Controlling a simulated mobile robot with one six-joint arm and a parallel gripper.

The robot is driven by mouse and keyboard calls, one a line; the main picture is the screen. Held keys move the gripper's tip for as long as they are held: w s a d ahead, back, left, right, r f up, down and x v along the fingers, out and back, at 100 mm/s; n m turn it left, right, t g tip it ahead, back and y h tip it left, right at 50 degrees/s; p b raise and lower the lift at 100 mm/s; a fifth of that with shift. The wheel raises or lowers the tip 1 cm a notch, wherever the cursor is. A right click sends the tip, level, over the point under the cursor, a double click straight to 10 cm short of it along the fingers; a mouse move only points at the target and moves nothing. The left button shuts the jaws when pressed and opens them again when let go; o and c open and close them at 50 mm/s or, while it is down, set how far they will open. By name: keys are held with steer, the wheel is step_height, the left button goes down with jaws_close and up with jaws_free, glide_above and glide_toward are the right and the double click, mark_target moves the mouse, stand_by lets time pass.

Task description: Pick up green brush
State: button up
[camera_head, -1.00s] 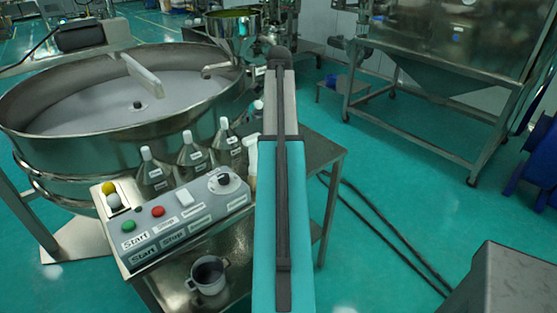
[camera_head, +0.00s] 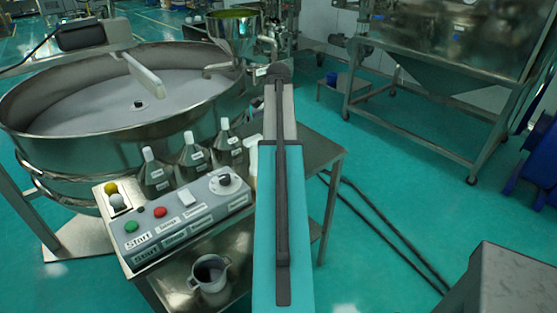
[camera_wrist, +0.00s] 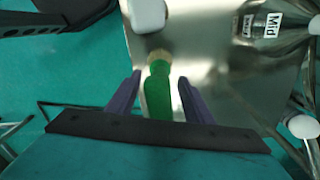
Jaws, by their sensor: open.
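The green brush (camera_wrist: 158,88) shows in the wrist view, lying on the metal table top (camera_wrist: 222,90) with its pale end away from me. My gripper (camera_wrist: 159,78) is open, one dark finger on each side of the brush. No contact between the fingers and the brush is visible, and the height between them cannot be told. In the head view my arm hides the brush and my gripper.
A white-capped bottle stands just beyond the brush; its white top (camera_wrist: 147,14) shows. Bottles (camera_head: 193,160) stand by the control box (camera_head: 180,218). The round sieve (camera_head: 120,95) is at the left. A metal cup (camera_head: 210,275) is below the box.

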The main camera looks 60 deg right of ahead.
steer(key=shift+f+p, duration=0.35)
steer(key=shift+f, duration=1)
jaws_close()
steer(key=shift+r, duration=0.1)
steer(key=shift+r+b, duration=1.55)
steer(key=shift+r, duration=3.35)
steer(key=shift+a+f, duration=0.1)
steer(key=shift+a, duration=0.05)
